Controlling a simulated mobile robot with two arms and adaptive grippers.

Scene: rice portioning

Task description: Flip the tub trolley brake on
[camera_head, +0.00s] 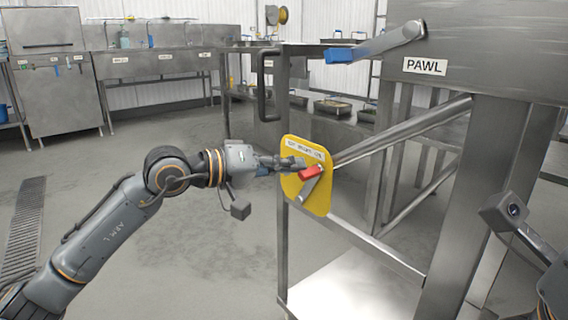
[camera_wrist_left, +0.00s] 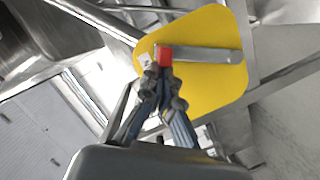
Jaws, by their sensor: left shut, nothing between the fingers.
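A yellow plate (camera_head: 318,203) with a label along its top is fixed to the steel trolley frame (camera_head: 360,247). On it is a metal brake lever with a red tip (camera_head: 311,172); the lever slopes down and left from the tip in the head view. My left gripper (camera_head: 300,164) is shut and empty, its fingertips at the red tip. In the left wrist view the closed fingers (camera_wrist_left: 163,72) meet the red tip (camera_wrist_left: 165,55), and the lever (camera_wrist_left: 210,55) runs right across the yellow plate (camera_wrist_left: 215,85). I cannot tell whether they touch. My right gripper is out of view.
A blue-tipped lever (camera_head: 375,44) juts out above, beside a plate reading PAWL (camera_head: 425,66). A dark handle (camera_head: 263,85) stands at the trolley's left post. Steel counters (camera_head: 150,64) line the back.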

